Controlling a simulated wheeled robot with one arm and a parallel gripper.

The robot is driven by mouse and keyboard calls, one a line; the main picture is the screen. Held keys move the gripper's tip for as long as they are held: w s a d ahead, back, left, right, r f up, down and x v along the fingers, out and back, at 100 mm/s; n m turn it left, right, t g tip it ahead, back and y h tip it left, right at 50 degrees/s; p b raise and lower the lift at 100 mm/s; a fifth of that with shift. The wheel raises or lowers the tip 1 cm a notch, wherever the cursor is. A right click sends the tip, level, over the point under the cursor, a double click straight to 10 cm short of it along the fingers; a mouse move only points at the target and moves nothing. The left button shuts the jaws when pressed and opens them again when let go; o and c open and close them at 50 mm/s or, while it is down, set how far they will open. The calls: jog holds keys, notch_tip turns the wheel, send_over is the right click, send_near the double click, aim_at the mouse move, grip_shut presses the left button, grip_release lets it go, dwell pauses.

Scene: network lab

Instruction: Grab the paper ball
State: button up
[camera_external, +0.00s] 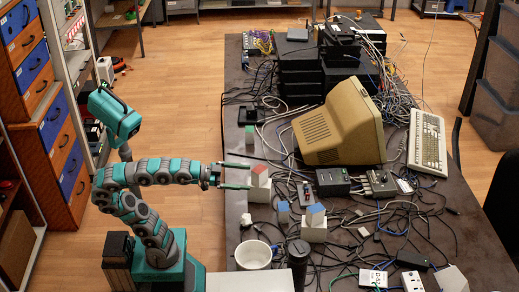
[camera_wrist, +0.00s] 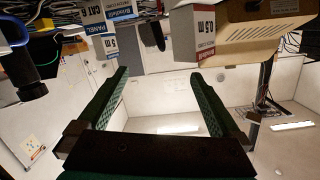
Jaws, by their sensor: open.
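A small white crumpled lump that looks like the paper ball (camera_external: 246,219) lies near the left edge of the dark table (camera_external: 236,236), just above the white cup. My gripper (camera_external: 240,176) is open, with its green fingers reaching over the table's left edge beside a white box with a red top (camera_external: 259,187). The ball is apart from the fingers, below them in the picture. In the wrist view the open fingers (camera_wrist: 160,73) have nothing between them. I cannot make out the ball there.
A white cup (camera_external: 254,255) and a dark cylinder (camera_external: 298,262) stand near the ball. More small boxes (camera_external: 314,228), adapters and tangled cables cover the table to the right. A beige monitor (camera_external: 340,125) and keyboard (camera_external: 427,143) lie farther back. Labelled boxes (camera_wrist: 192,35) show in the wrist view.

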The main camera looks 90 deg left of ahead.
jog(key=s+d+f+g+h, duration=0.2)
jog(key=s+d+f, duration=0.2)
jog(key=d+f, duration=0.15)
jog(key=g+h, duration=0.1)
jog(key=h, duration=0.1)
send_near(243, 219)
jog(key=shift+w+a+f+b, duration=0.25)
jog(key=shift+w+f+b, duration=0.15)
jog(key=shift+w+f, duration=0.7)
jog(key=shift+w+d+f+m, duration=0.1)
jog(key=shift+f+m, duration=0.1)
jog(key=shift+m, duration=0.1)
jog(key=shift+a+x, duration=0.15)
jog(key=shift+x, duration=1.7)
jog(key=shift+a+x, duration=0.2)
jog(key=shift+x, duration=1.65)
jog(key=shift+f, duration=0.15)
jog(key=c, duration=1.3)
jog(key=shift+c, duration=0.3)
